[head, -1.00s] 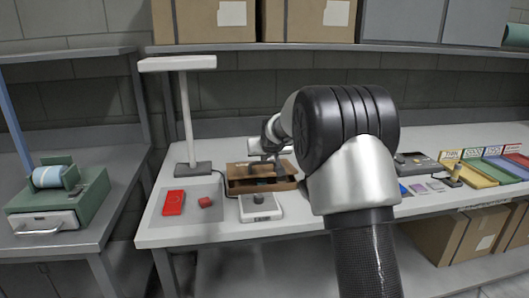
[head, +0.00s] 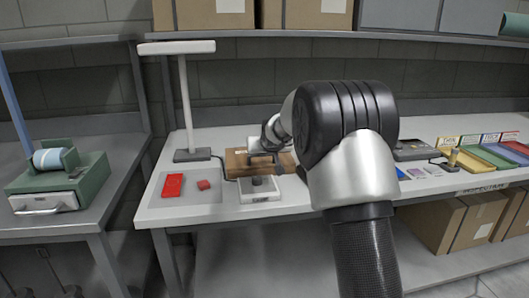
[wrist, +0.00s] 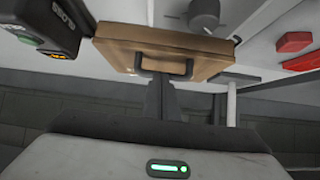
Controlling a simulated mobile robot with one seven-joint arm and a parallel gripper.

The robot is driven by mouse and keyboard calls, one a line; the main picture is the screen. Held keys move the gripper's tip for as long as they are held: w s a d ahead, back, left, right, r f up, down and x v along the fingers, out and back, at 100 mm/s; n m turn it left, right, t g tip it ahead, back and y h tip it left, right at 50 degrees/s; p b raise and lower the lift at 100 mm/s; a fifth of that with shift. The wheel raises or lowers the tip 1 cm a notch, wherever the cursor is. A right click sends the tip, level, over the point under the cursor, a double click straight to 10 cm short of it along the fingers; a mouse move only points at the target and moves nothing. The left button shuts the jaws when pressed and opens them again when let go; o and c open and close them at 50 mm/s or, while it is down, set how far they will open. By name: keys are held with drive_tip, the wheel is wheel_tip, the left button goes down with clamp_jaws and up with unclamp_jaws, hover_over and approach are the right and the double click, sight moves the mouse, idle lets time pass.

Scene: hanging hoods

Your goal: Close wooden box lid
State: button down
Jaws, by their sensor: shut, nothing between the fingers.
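The wooden box (head: 236,163) stands on the bench, left of my arm in the head view. Its lid looks down flat, and no interior shows; a small remaining gap cannot be ruled out. The box also shows in the wrist view (wrist: 130,40), with a dark handle (wrist: 185,66) on the side facing my gripper. My gripper (wrist: 158,88) is shut and empty, its fingertips at or very near that handle; contact is unclear. In the head view, my arm covers the right part of the box.
A white scale-like device (head: 259,190) with a dark knob stands in front of the box. A lamp (head: 187,100) rises behind left. A red case (head: 173,185) and red block (head: 203,184) lie on a grey mat (head: 190,171) at left. A dark device (head: 412,149) stands right.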

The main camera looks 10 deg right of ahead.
drive_tip(key=f, duration=0.2)
drive_tip(key=shift+s+f+g, duration=0.3)
drive_tip(key=shift+s+f, duration=0.05)
drive_tip(key=shift+f, duration=0.05)
wheel_tip(320, 180, up, 7)
drive_tip(key=p, duration=0.3)
drive_tip(key=s+f, duration=0.1)
drive_tip(key=s, duration=0.2)
drive_tip(key=s+f, duration=0.4)
drive_tip(key=s, duration=0.1)
drive_tip(key=shift+s+f+b, duration=0.1)
drive_tip(key=shift+s+b, duration=0.2)
drive_tip(key=s+r+g, duration=0.1)
drive_tip(key=s+r, duration=0.3)
drive_tip(key=s, duration=0.4)
drive_tip(key=s+r, duration=0.4)
drive_tip(key=s, duration=0.4)
drive_tip(key=s+g+p, duration=0.1)
drive_tip(key=s+g, duration=0.3)
drive_tip(key=s, duration=2.2)
wheel_tip(320, 180, up, 23)
drive_tip(key=p, duration=2.2)
drive_tip(key=shift+a, duration=0.35)
